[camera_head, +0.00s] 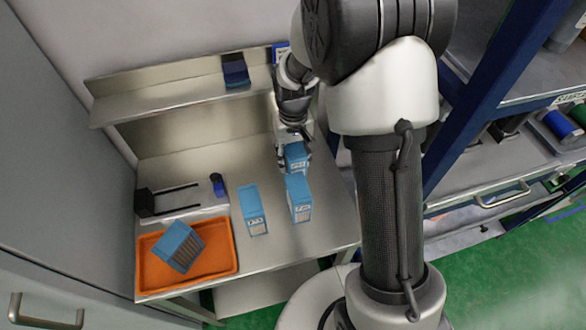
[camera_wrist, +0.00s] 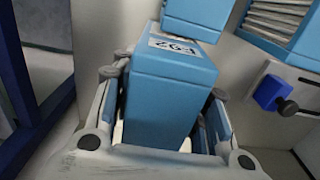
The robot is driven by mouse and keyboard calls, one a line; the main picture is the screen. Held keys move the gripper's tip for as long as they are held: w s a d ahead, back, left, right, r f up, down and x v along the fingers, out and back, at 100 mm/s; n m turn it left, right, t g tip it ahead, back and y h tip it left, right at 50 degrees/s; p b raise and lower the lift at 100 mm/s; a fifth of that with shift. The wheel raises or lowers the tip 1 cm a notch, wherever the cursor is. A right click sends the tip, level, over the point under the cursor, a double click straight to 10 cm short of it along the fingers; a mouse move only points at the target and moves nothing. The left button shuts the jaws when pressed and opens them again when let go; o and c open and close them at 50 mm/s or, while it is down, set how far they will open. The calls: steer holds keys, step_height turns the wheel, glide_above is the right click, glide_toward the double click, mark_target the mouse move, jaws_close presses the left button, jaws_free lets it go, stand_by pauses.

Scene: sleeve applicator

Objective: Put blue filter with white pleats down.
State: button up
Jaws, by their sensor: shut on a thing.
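My gripper (camera_head: 293,140) is shut on a blue filter (camera_head: 296,157) at the back right of the steel bench. In the wrist view the held filter (camera_wrist: 170,95) stands between my two fingers (camera_wrist: 165,88), its label strip facing away from the palm. Its pleats are hidden there. I cannot tell whether its underside touches the bench. Another blue filter (camera_head: 299,198) stands just in front of it, and one more (camera_head: 252,208) to the left of that.
A shelf (camera_head: 170,95) above carries a dark blue box (camera_head: 235,70).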

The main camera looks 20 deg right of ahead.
steer(key=shift+f+b, duration=0.5)
steer(key=shift+f, duration=1.8)
steer(key=shift+f, duration=0.15)
steer(key=o, duration=1.1)
